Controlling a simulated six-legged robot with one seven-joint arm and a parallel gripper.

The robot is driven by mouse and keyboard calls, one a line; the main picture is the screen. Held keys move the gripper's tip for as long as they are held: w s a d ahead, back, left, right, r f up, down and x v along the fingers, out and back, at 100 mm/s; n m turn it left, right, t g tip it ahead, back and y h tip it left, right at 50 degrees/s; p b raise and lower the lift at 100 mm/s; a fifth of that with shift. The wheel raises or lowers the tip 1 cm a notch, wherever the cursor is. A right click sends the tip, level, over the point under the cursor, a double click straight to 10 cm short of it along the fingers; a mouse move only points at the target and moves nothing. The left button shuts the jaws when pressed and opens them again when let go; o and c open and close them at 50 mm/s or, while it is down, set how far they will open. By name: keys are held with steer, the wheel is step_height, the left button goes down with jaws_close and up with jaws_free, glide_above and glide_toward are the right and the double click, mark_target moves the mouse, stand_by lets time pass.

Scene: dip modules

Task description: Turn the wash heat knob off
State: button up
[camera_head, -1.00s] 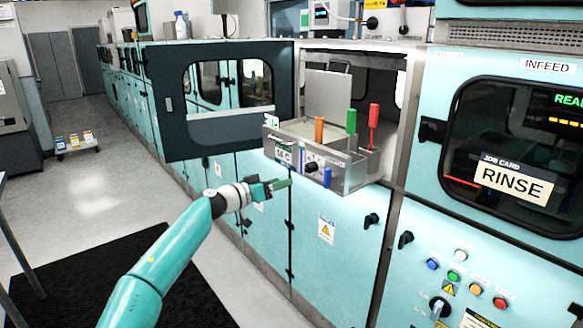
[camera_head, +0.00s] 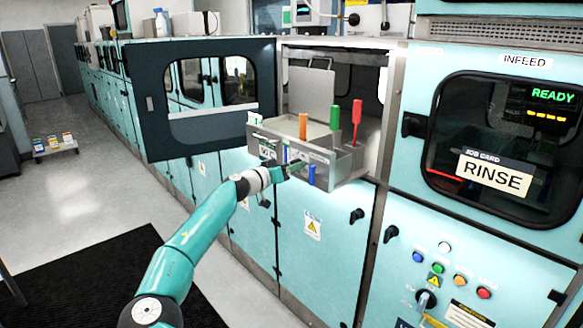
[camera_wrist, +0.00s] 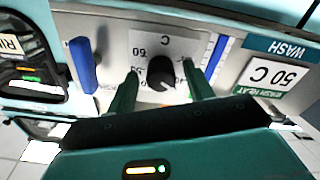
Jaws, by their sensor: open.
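The wash heat knob (camera_wrist: 161,73) is a round black knob on a pale dial plate (camera_wrist: 175,45) marked with numbers and a C. My gripper (camera_wrist: 160,68) is open, with one green finger on each side of the knob. Gaps show between the fingers and the knob, so neither seems to grip it. In the head view my gripper (camera_head: 297,168) is at the front panel of the metal wash module (camera_head: 340,165), and hides the knob there.
Blue handles (camera_wrist: 82,65) flank the dial plate. Orange (camera_head: 303,126), green (camera_head: 335,117) and red (camera_head: 356,112) handles stand up from the module. An open dark door (camera_head: 205,130) is at its left. The RINSE cabinet (camera_head: 490,215) stands right.

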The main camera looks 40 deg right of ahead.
steer(key=shift+w+d, duration=0.1)
steer(key=shift+d, duration=0.1)
steer(key=shift+c, duration=0.2)
steer(key=c, duration=0.9)
steer(key=shift+c, duration=0.2)
steer(key=n, duration=1.2)
